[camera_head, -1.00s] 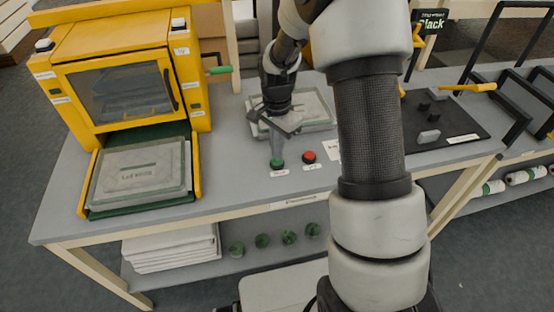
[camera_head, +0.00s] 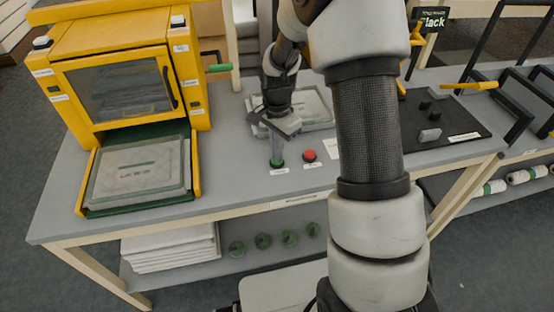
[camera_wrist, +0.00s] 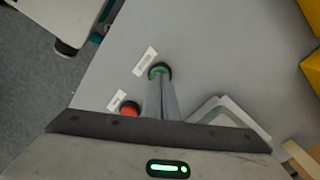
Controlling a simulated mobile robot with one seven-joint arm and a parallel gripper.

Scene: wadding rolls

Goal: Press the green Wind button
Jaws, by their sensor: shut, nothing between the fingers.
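The green button (camera_wrist: 160,70) sits in a dark ring on the grey table, with a white label beside it. In the head view the green button (camera_head: 277,165) shows just below my fingertips. My gripper (camera_head: 277,158) is shut and empty, pointing down, with its tips at the button. In the wrist view my gripper (camera_wrist: 160,80) covers part of the button; the tips look to be on or just above it, and I cannot tell whether they touch. The label text is too small to read.
A red button (camera_head: 309,155) stands close to the right of the green one. A yellow machine (camera_head: 125,75) with an open drawer holding a grey tray (camera_head: 140,172) is at the left. A clear-lidded tray (camera_head: 312,108) lies behind my gripper. A black board (camera_head: 455,125) is at the right.

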